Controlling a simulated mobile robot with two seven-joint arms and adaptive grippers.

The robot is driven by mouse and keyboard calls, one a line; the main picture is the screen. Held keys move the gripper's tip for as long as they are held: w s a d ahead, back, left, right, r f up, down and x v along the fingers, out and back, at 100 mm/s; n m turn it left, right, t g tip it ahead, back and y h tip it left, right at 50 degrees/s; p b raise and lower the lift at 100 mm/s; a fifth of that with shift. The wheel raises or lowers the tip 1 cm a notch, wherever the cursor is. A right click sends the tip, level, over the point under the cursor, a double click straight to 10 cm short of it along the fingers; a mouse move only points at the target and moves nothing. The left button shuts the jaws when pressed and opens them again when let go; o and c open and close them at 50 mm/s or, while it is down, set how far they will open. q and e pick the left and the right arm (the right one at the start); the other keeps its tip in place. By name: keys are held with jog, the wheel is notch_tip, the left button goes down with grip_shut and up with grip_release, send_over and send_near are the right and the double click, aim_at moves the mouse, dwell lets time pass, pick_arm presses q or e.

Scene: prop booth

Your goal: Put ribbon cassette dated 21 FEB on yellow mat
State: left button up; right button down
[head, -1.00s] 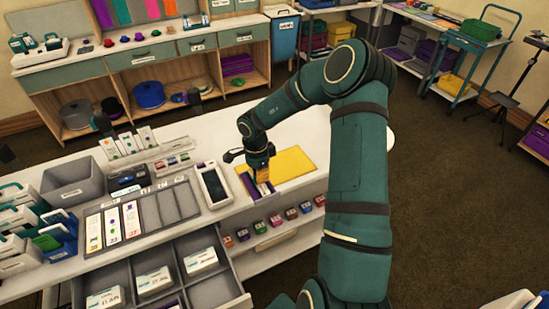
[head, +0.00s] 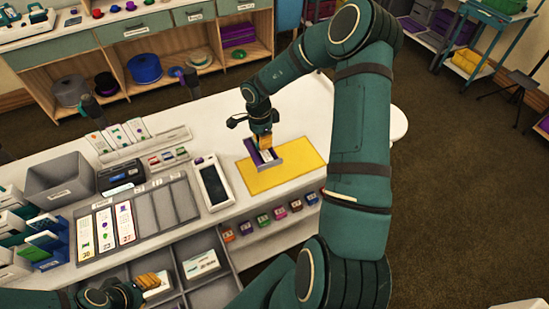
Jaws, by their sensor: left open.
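The yellow mat (head: 297,173) lies on the white counter right of the phone-like device. A purple and grey cassette (head: 268,160) with a white label is over the mat's left part; its date is too small to read. My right gripper (head: 264,147) points down, its orange fingers closed on the cassette. I cannot tell whether the cassette touches the mat. My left gripper (head: 155,283) is open at the bottom left, over the grey compartment drawer (head: 174,249), partly covering a white-labelled box in it.
The white-framed device (head: 211,183) lies left of the mat. Further left are a grey tray with printed cards (head: 124,222) and a grey bin (head: 65,180). Several small coloured cartridges (head: 279,213) line the shelf below the front edge. The counter right of the mat is clear.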

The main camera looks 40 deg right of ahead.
notch_tip(320, 180, down, 9)
jog(key=shift+a+f+b, duration=0.1)
jog(key=shift+b, duration=0.35)
jog(key=c, duration=1.5)
grip_release()
jog(key=shift+c, duration=0.2)
jog(key=o, duration=0.4)
